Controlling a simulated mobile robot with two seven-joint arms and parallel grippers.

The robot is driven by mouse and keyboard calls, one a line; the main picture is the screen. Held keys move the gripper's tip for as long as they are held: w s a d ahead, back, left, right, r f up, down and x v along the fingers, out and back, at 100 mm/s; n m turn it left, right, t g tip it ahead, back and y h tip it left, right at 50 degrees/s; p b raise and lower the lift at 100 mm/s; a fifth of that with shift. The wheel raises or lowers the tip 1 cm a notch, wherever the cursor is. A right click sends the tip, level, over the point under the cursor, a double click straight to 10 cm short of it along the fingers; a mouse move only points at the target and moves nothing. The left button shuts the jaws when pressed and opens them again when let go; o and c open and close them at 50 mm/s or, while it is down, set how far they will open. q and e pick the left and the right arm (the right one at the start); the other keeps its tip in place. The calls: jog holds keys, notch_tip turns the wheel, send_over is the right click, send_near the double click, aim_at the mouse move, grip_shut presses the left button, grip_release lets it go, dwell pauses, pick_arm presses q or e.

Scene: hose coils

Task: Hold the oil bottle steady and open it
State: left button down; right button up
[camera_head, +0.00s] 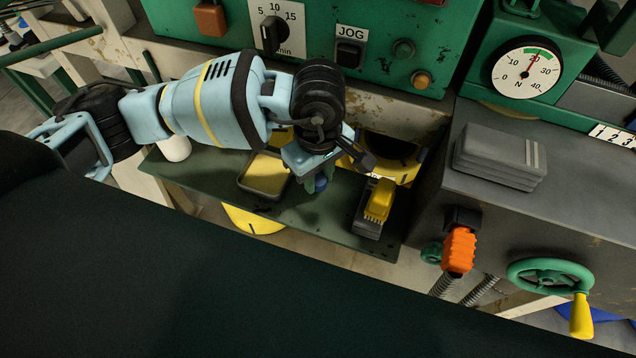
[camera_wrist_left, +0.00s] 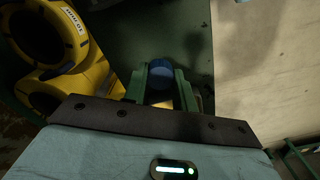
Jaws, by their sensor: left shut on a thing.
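My left gripper (camera_head: 316,182) reaches down over the dark green shelf (camera_head: 300,235) in the head view. In the left wrist view its two green fingers (camera_wrist_left: 160,90) are shut on a round, dark blue thing (camera_wrist_left: 160,76), which looks like the top of the oil bottle. In the head view only a small bluish part (camera_head: 321,184) of it shows below the gripper. The rest of the bottle is hidden by the gripper and wrist. I cannot tell its label or whether its cap is loose. My right gripper is not in view.
A yellow tray (camera_head: 264,175) and a yellow-handled brush (camera_head: 379,203) flank the gripper on the shelf. A white cylinder (camera_head: 176,148) stands left. Yellow coils (camera_wrist_left: 65,45) are close by. The grey machine (camera_head: 590,190) with a green handwheel (camera_head: 548,268) bounds the right; green panels stand behind.

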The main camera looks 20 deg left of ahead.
aim_at(318, 179)
pick_arm(q)
jog(key=shift+f, duration=1.75)
jog(key=shift+f, duration=0.2)
jog(key=c, duration=1.1)
grip_release()
jog(key=shift+r, duration=0.15)
jog(key=shift+r, duration=0.25)
notch_tip(318, 179, up, 12)
jog(key=shift+f, duration=0.2)
